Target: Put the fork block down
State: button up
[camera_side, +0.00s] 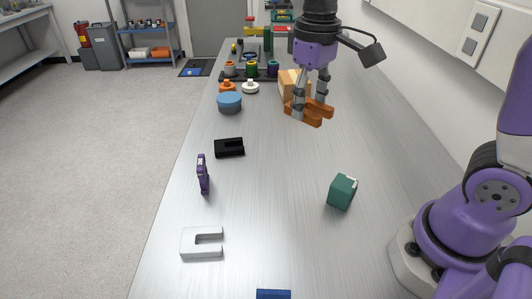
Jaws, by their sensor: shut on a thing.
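My gripper (311,103) is shut on an orange-brown fork block (305,114) with two prongs pointing right. The gripper points down, and the block appears to be held above the metal bench (270,200), in the upper middle of the view. How far above the surface it is, I cannot tell exactly. The fingers cover part of the block.
A tan box (288,83) stands close behind the block. A blue disc (229,103), a black slotted block (229,148), a purple upright piece (203,174), a white U-shaped block (201,243) and a green block (342,191) are spread about. The bench middle is clear.

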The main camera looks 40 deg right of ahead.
jog(key=w+d+f+m, duration=0.4)
jog(key=w+f+m, duration=0.15)
jog(key=m, duration=0.35)
send_over(316, 140)
notch_tip(316, 140, down, 7)
jog(key=shift+a+f, duration=0.1)
jog(key=shift+f, duration=2.1)
jog(key=shift+f, duration=0.15)
jog(key=o, duration=1.2)
